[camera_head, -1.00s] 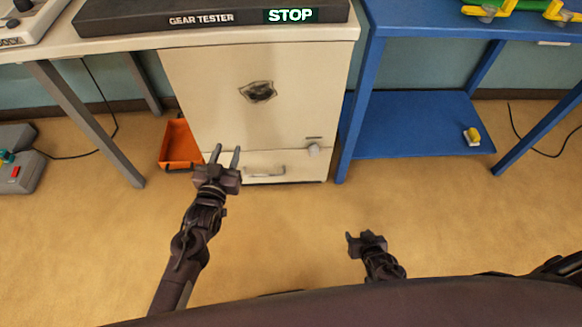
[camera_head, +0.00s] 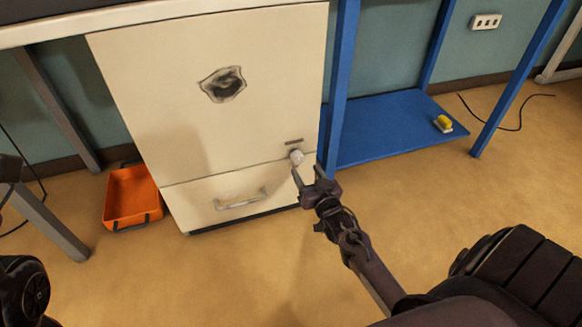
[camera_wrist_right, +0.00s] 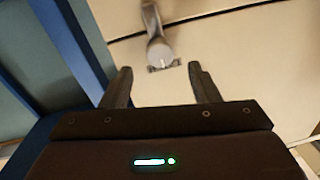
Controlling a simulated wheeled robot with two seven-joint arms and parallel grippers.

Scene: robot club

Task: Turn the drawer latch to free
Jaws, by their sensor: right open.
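The drawer latch (camera_head: 296,157) is a small pale knob on the front of the cream cabinet, just above the drawer's top seam at the right. In the right wrist view the latch (camera_wrist_right: 160,53) shows as a grey knob with a short lever, beyond the fingertips and about between them. My right gripper (camera_head: 308,170) is open and empty, with its fingers pointing at the latch; whether they touch it I cannot tell. The drawer (camera_head: 190,198) is shut and has a metal bar handle (camera_head: 241,200). My left gripper is out of view.
An orange tray (camera_head: 132,196) lies on the floor left of the cabinet (camera_head: 140,100). A blue table leg (camera_head: 338,90) stands close to the right of the latch. A blue low shelf (camera_head: 385,130) holds a yellow brush-like item (camera_head: 443,124). The floor in front is clear.

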